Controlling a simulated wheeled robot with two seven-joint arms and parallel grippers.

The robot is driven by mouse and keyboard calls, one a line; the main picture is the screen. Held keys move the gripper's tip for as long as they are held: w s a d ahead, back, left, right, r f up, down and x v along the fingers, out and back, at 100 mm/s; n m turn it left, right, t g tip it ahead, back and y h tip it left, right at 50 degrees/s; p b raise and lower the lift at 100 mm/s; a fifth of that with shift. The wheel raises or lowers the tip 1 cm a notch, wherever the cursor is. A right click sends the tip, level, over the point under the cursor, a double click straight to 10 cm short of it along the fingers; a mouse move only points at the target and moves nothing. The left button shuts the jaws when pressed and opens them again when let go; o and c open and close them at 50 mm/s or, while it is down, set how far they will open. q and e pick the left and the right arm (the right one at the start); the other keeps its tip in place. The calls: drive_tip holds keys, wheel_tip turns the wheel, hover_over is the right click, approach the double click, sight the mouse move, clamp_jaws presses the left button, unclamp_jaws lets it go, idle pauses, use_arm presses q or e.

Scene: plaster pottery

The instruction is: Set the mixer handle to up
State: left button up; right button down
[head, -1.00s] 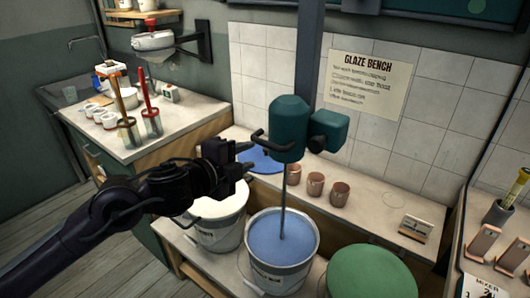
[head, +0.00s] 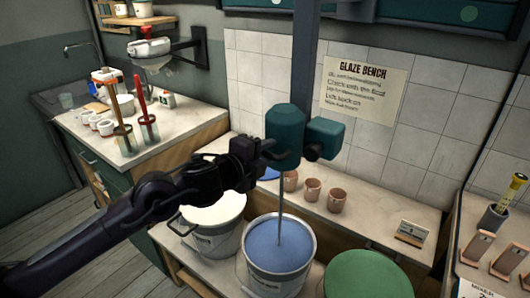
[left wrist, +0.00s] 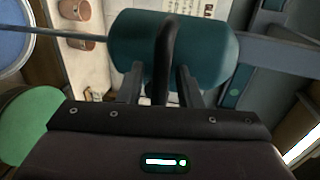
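The teal mixer head (head: 286,136) sits on a dark upright post, and its thin shaft (head: 281,218) goes down into a bucket of blue glaze (head: 280,246). The dark mixer handle (head: 272,152) sticks out of the head's left side. In the left wrist view the handle (left wrist: 165,50) is a curved black bar in front of the teal body (left wrist: 205,48). My left gripper (head: 256,152) is at the handle. In the left wrist view its two fingers (left wrist: 160,82) stand apart with the handle between them; firm contact does not show. My right gripper is not in view.
A white bucket (head: 212,222) stands below my left arm, and a green-topped bucket (head: 368,275) is at the front right. Several copper-coloured cups (head: 312,190) stand on the bench behind. A side counter (head: 180,124) with tools and cups is at the left.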

use_arm(q)
clamp_jaws()
wheel_tip(320, 180, up, 19)
drive_tip(key=p, duration=1.2)
drive_tip(key=shift+r+p, duration=0.2)
drive_tip(key=shift+p, duration=0.2)
drive_tip(key=shift+r, duration=0.1)
unclamp_jaws()
drive_tip(key=shift+s, duration=0.1)
